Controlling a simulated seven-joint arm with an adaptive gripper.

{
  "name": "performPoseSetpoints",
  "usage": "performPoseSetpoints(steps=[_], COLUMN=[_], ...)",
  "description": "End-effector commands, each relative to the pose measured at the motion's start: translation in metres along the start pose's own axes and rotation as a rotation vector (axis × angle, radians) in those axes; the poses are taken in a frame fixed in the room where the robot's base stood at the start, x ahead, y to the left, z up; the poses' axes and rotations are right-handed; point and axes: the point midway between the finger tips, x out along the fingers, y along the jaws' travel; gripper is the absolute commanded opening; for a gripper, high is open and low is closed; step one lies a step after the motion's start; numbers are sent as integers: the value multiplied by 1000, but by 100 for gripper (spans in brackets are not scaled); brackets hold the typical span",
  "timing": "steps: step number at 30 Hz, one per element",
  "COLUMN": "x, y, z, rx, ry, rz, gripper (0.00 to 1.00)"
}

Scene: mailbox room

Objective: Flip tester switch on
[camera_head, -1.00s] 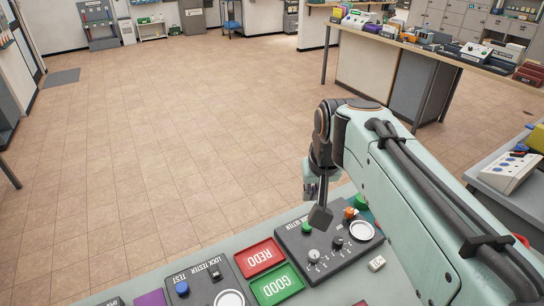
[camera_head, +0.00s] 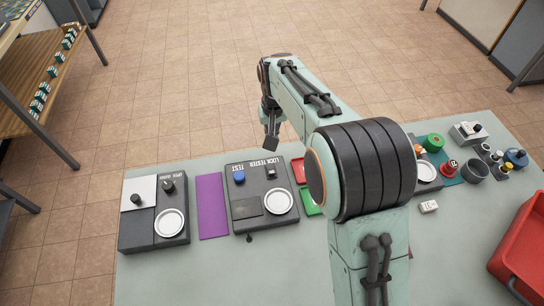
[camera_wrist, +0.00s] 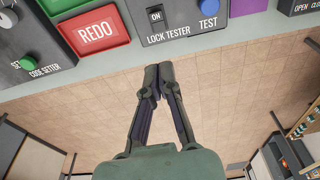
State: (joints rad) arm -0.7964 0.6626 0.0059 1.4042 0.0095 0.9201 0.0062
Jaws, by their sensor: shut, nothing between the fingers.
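The lock tester (camera_head: 240,224) is a dark box on the grey table. It has a blue TEST button (camera_head: 239,177), a small switch (camera_head: 271,173) and a round white plate (camera_head: 279,201). In the wrist view the switch (camera_wrist: 157,15) shows the word ON, upright in that picture; I cannot tell which way it is set. My gripper (camera_wrist: 152,70) is shut and empty. It appears just past the tester's far edge, near the switch and apart from it.
A purple mat (camera_head: 211,206) and another dark box (camera_head: 150,232) with a white plate lie left of the tester. The red REDO tray (camera_wrist: 97,30) is beside it. The code setter (camera_wrist: 25,50) stands beyond that tray. Several small items stand at the table's right.

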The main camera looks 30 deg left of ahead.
Motion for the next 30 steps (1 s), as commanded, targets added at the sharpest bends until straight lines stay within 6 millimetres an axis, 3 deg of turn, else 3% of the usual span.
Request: performPoseSetpoints(steps=[5,18,24,30], x=[23,111,129,133], y=[0,1,0,0], z=[1,7,16,18], rx=[0,1,1,1], ry=[-3,-3,-1,0], rz=[0,1,0,0], gripper=[0,0,0,0])
